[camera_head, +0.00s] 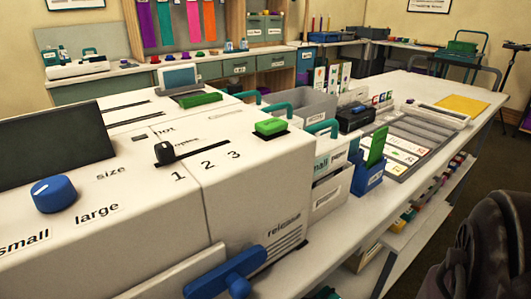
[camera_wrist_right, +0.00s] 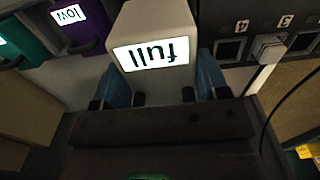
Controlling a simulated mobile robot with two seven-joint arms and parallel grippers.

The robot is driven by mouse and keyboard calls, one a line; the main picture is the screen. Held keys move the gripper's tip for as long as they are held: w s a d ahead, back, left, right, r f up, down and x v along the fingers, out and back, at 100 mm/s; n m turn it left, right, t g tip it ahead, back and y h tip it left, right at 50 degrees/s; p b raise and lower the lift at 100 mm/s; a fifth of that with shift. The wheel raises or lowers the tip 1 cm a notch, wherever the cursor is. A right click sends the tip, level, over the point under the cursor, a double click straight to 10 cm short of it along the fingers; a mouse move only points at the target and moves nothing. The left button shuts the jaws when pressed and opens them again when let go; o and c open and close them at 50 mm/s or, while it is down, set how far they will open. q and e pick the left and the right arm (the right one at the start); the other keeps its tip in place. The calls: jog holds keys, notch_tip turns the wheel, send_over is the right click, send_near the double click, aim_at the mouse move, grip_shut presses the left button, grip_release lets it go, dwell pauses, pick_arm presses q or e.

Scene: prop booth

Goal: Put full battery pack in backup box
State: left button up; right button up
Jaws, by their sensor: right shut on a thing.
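In the right wrist view a white battery pack (camera_wrist_right: 155,25) has a lit label reading "full", upside down in the picture. My right gripper (camera_wrist_right: 164,85) has its blue fingers on either side of this pack and is shut on it. The pack's far end is cut off by the top edge. I cannot make out a box labelled backup in the head view. My left gripper is not in view.
A purple pack (camera_wrist_right: 80,25) marked "low" and a teal pack (camera_wrist_right: 22,42) are at the left in the wrist view. In the head view a white machine (camera_head: 240,190) fills the near bench.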

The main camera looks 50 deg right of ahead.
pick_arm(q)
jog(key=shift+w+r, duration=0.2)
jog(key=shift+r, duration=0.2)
pick_arm(e)
jog(key=shift+r, duration=0.1)
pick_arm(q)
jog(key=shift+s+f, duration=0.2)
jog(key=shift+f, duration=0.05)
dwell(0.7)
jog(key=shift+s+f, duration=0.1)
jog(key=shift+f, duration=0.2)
pick_arm(e)
jog(key=shift+f, duration=0.45)
pick_arm(q)
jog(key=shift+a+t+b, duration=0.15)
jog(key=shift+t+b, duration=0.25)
jog(key=shift+b, duration=0.5)
pick_arm(e)
jog(key=shift+f, duration=1.85)
pick_arm(q)
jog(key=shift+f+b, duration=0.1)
jog(key=shift+b, duration=0.3)
pick_arm(e)
jog(key=shift+f, duration=0.75)
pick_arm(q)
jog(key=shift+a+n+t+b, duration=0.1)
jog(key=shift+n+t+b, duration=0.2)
pick_arm(e)
jog(key=shift+f, duration=0.5)
jog(key=o, duration=1.5)
